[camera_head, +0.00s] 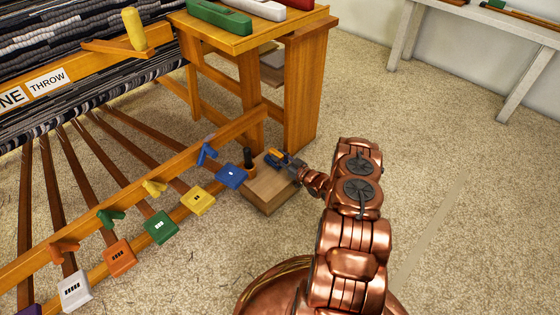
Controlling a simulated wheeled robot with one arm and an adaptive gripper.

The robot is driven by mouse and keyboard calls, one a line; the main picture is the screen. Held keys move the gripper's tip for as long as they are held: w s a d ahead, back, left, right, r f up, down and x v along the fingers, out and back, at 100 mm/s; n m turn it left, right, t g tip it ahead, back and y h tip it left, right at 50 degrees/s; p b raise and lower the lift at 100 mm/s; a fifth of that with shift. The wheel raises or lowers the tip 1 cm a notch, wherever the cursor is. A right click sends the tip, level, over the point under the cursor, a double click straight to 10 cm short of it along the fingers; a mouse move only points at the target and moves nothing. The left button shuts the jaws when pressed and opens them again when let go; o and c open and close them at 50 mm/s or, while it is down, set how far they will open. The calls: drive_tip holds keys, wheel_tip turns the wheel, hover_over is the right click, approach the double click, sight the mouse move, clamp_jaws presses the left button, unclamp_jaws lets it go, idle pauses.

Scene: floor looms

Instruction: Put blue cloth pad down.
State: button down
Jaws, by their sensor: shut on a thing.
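My copper arm reaches across the floor to a low wooden box (268,196). My gripper (281,160) is over the top of this box, near its back edge. It is shut on a small blue thing, which looks like the blue cloth pad (271,158). The fingers hide part of it, and I cannot tell whether it touches the box top. A blue treadle pad (231,176) lies just left of the box, apart from my gripper.
A dark upright peg (248,157) stands close left of my gripper. The loom's wooden post (300,95) rises behind. Coloured treadles, including yellow (197,200) and green (159,227), run to the lower left.

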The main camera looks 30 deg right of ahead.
drive_tip(key=shift+s+f, duration=0.15)
drive_tip(key=shift+f, duration=0.15)
drive_tip(key=shift+f, duration=0.1)
drive_tip(key=shift+f, duration=0.1)
drive_tip(key=c, duration=0.9)
unclamp_jaws()
drive_tip(key=shift+o, duration=0.2)
